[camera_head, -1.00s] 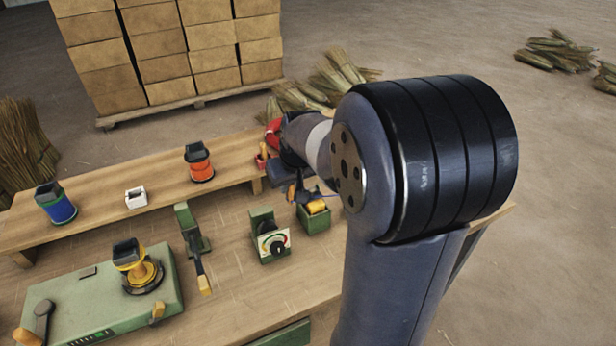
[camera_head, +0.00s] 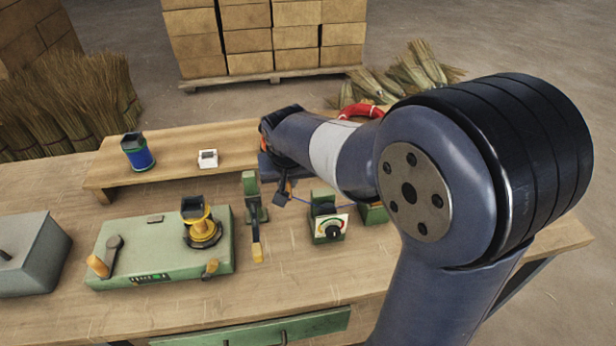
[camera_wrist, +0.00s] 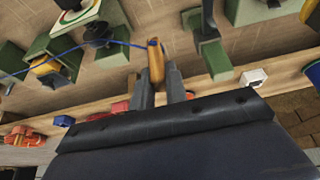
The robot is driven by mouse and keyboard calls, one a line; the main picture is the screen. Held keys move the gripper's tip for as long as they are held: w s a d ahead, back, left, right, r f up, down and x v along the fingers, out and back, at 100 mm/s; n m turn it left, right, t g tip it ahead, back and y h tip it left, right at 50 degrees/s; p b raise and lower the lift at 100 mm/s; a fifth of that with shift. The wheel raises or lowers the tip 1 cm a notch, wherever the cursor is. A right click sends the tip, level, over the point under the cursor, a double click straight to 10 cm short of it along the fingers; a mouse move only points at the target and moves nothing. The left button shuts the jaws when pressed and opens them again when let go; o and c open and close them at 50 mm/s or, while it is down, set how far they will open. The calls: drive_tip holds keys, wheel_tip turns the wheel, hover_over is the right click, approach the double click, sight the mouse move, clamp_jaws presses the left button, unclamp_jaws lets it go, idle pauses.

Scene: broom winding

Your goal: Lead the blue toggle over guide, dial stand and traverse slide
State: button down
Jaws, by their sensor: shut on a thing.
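My gripper (camera_wrist: 159,78) is shut on an orange-brown toggle (camera_wrist: 155,58) in the wrist view. A thin blue cord (camera_wrist: 125,43) runs from the toggle to the left, past the dark top of the dial stand (camera_wrist: 98,32). It continues over a green box with a yellow part (camera_wrist: 45,68), possibly the guide. In the head view the gripper (camera_head: 284,192) hangs between the dial stand (camera_head: 329,230) and a green upright with a yellow-tipped lever (camera_head: 252,195), probably the traverse slide. That upright shows right of the toggle in the wrist view (camera_wrist: 207,40), apart from it.
A green winding machine (camera_head: 120,250) with a yellow spool (camera_head: 203,227) stands left. A raised shelf (camera_head: 105,180) behind bears a blue spool (camera_head: 137,155) and a white block (camera_head: 208,159). A grey box (camera_head: 30,260) is at far left. My arm covers the bench's right part.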

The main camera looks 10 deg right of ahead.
drive_tip(key=a, duration=1.3)
drive_tip(key=shift+a, duration=0.3)
